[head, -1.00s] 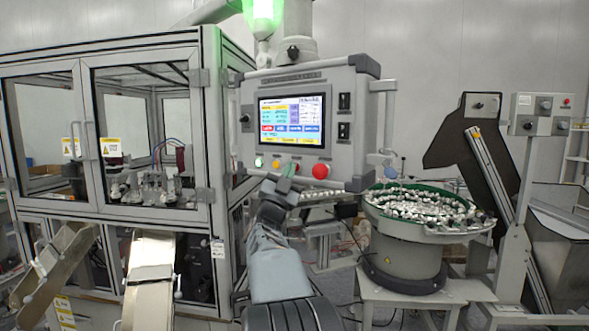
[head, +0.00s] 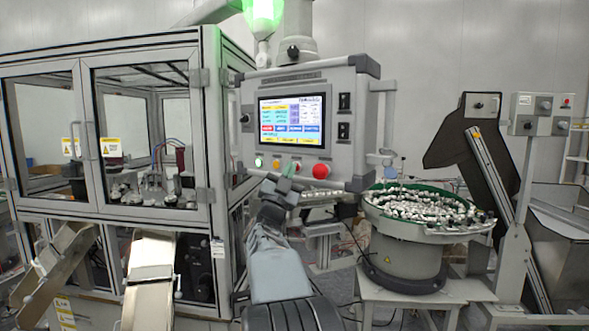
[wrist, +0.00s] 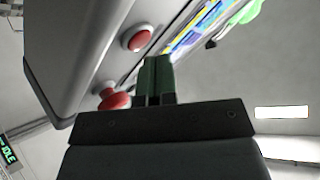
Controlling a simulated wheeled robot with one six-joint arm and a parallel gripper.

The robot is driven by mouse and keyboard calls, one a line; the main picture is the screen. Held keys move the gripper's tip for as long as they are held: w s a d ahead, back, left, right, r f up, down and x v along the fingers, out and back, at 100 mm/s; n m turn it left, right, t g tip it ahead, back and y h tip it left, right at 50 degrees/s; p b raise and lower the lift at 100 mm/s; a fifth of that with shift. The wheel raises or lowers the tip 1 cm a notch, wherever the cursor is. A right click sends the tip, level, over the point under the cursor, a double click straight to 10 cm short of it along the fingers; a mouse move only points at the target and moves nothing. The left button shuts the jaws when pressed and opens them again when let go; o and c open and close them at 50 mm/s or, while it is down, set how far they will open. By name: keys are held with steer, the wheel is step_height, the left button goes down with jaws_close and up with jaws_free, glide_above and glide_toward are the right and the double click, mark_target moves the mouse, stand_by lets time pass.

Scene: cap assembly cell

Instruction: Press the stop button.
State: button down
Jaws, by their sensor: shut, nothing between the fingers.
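A grey control panel (head: 346,160) carries a row of buttons below its screen. In the wrist view, one red button (wrist: 137,38) sits in a pale collar and another red button (wrist: 113,98) stands out from the panel, partly behind the fingers. My gripper (head: 286,178) is shut and empty, just in front of and below the row. Its green fingers (wrist: 156,62) point towards the panel; contact cannot be told.
The lit screen (head: 292,120) is above the buttons, with a green button (head: 258,162) at the row's left end. A glazed machine enclosure (head: 205,130) stands to the left. A bowl feeder (head: 408,250) full of small parts stands right of my arm.

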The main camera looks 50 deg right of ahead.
steer(key=shift+d+f, duration=0.1)
steer(key=shift+d, duration=0.1)
stand_by(0.4)
steer(key=shift+w+d+b, duration=0.1)
steer(key=shift+d+b, duration=0.15)
steer(key=shift+b, duration=0.05)
stand_by(0.4)
steer(key=shift+a+b, duration=0.1)
steer(key=shift+b, duration=0.3)
steer(key=shift+a, duration=0.35)
steer(key=shift+b, duration=0.35)
steer(key=a+b, duration=0.3)
steer(key=a, duration=0.3)
steer(key=shift+s, duration=0.3)
